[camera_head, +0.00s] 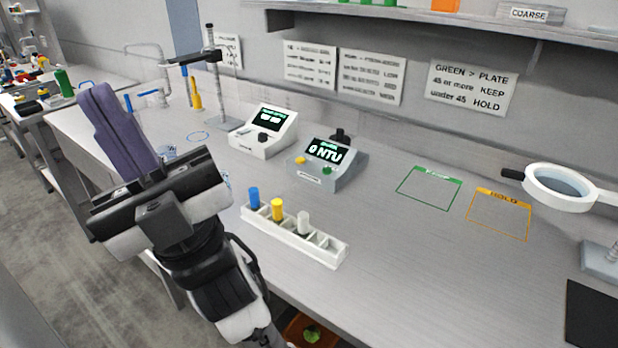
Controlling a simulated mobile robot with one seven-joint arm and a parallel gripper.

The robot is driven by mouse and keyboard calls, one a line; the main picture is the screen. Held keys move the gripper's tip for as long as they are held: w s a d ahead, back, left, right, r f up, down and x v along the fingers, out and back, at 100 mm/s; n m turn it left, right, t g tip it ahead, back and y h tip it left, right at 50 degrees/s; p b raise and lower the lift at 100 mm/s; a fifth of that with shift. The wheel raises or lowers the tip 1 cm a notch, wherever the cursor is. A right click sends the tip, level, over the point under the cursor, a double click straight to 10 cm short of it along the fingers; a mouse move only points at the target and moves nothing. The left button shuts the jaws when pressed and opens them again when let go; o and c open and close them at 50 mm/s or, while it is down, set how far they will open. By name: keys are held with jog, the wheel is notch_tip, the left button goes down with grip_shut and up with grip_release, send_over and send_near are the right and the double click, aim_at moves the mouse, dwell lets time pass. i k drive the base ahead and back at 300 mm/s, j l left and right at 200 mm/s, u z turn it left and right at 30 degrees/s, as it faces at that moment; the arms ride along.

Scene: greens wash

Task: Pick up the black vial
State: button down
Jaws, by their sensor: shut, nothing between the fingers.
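No clear black vial stands in the white rack (292,240). The rack holds a blue-capped vial (254,198), a yellow-capped vial (277,209) and a white-capped vial (303,222), with empty slots at its right end. A small black upright object (339,136) shows at the back of the grey NTU meter (343,176); I cannot tell whether it is a vial or part of the meter. My gripper (98,97) is shut and empty at the left, over the bench's front edge, well apart from the rack and meter.
The NTU meter reads 0. A white meter (264,132) stands left of it, with a clamp stand (215,80) behind. Green (430,187) and orange HOLD (499,213) outlines lie empty. A magnifier (560,187) stands at right.

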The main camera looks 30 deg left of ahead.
aim_at(339, 134)
jog(key=k+j, duration=0.4)
jog(key=j, duration=0.15)
jog(key=k+j+z, duration=0.1)
jog(key=k+j, duration=0.35)
jog(key=i+j, duration=0.1)
jog(key=i, duration=1.3)
